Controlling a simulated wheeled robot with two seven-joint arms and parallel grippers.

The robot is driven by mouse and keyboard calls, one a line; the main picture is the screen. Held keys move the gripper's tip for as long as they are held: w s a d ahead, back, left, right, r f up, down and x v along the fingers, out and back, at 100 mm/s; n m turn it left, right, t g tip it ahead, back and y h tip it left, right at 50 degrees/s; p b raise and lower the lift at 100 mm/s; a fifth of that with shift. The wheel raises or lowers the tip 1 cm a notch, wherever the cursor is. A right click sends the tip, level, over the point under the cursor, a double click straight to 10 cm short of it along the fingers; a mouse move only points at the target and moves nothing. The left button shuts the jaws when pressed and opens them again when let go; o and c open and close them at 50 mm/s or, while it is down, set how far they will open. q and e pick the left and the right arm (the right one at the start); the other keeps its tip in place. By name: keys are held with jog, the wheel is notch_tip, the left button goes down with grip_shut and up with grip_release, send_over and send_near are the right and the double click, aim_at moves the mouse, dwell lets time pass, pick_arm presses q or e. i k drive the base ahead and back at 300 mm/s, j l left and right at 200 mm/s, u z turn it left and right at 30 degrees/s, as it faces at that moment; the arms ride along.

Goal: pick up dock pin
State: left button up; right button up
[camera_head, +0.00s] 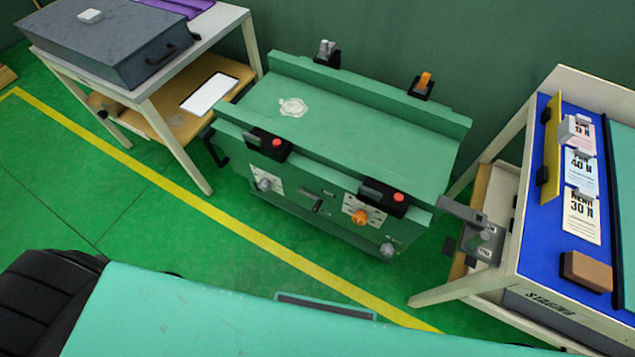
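I cannot pick out the dock pin for sure. A grey metal dock bracket (485,242) with small white labels sits between the right end of the green fixture (345,120) and the staging table. A grey bar reaches from it toward the fixture, and a small round part shows on top; I cannot tell whether that is the pin. The fixture also carries a grey upright clamp (327,50) and an orange one (424,82) along its back. Neither of my grippers is in view.
The staging table (530,225) at right has a blue top with labelled cards and a brown block (586,271). A table with a grey case (105,45) stands at left. Green floor with a yellow line (215,200) lies open in front of the fixture.

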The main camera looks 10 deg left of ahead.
aim_at(482, 237)
jog(key=z, duration=1.4)
jog(key=k+l, duration=0.1)
jog(key=l, duration=0.4)
jog(key=l+u, duration=0.1)
jog(key=l, duration=0.35)
jog(key=k+l, duration=0.15)
jog(key=l, duration=0.35)
jog(key=k+l+u, duration=0.1)
jog(key=l, duration=0.4)
